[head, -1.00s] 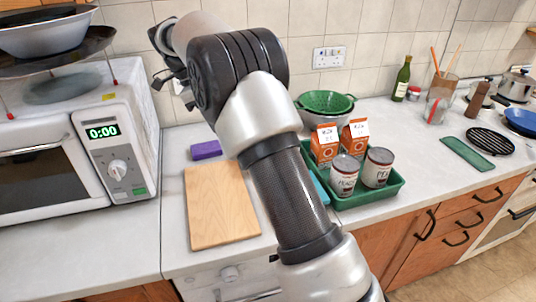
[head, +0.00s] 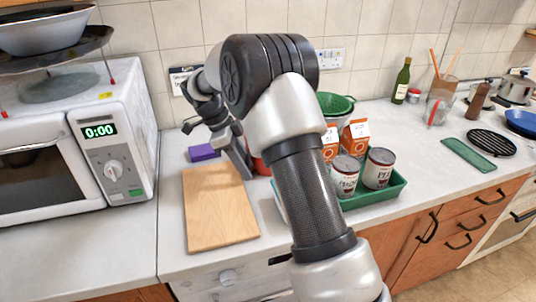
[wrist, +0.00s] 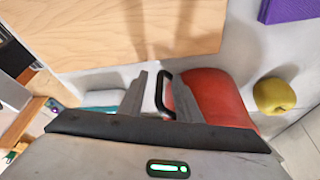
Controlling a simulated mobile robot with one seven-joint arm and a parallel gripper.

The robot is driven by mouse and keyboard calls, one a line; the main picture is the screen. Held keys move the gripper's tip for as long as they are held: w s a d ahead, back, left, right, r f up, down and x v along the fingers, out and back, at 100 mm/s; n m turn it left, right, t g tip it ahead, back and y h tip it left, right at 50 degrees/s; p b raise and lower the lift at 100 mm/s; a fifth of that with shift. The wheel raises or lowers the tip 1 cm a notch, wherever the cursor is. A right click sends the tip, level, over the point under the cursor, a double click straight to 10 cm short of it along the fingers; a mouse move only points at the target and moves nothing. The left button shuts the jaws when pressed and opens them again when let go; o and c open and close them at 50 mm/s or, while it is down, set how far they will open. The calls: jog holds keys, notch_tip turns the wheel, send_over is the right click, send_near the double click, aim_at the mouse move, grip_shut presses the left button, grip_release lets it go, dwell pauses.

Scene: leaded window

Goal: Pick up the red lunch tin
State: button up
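The red lunch tin (wrist: 212,98) has a black loop handle (wrist: 160,88) and lies on the counter beside the wooden board in the wrist view. In the head view only a sliver of the tin (head: 261,166) shows; my arm hides the rest. My gripper (wrist: 152,88) is at the tin's handle side, with its two fingers apart. The handle shows between the fingers, close to the right one. I cannot tell whether they touch. In the head view my gripper (head: 241,160) is low, by the board's far right corner.
A wooden board (head: 215,208) and a purple block (head: 205,152) lie beside the tin. A yellow apple (wrist: 273,95) sits near the tin. A green tray (head: 388,192) with cans and cartons is to the right; the microwave (head: 115,150) is at left.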

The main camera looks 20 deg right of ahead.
grip_shut()
dwell(1.4)
